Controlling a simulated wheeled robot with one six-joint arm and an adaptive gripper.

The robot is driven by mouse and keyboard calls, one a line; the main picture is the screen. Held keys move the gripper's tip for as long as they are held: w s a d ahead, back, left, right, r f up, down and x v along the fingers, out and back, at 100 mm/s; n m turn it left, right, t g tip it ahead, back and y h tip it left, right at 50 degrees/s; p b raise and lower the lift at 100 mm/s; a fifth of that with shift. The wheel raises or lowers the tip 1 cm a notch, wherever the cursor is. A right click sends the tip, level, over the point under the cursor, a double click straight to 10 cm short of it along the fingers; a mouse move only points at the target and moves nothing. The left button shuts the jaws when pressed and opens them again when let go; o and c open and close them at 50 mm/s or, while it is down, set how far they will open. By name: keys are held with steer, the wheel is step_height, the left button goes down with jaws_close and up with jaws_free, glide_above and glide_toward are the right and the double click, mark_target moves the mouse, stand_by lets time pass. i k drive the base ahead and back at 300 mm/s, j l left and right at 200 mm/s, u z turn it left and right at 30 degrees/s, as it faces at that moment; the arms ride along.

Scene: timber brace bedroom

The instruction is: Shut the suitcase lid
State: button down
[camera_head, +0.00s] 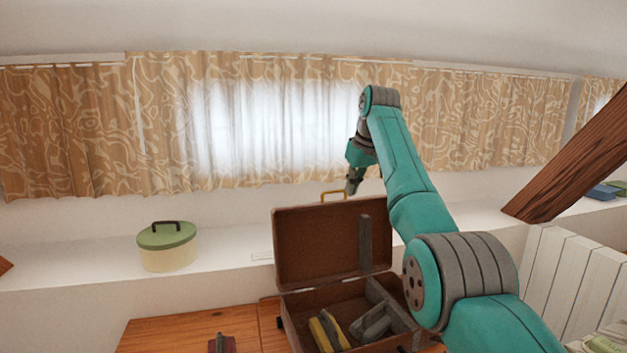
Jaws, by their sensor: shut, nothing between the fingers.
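The brown suitcase (288,306) stands on a wooden surface at the bottom middle. Its lid (316,248) is open and stands roughly upright at the back. My gripper (350,188) is shut and empty, pointing down just at the right of the handle near the lid's top edge. I cannot tell whether it touches the lid. A yellow item (328,331) and grey items (376,322) lie in the suitcase. My arm hides the suitcase's right side.
A round cream box with a green lid (167,246) stands on the white ledge (80,262) at left. A dark red object (221,344) is on the wooden surface (170,330). A timber brace (575,160) slants at right above a white radiator (572,280).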

mark_target(345, 240)
steer(key=i+j, duration=0.15)
steer(key=i, duration=0.3)
steer(key=i+j, duration=0.1)
steer(key=i, duration=0.4)
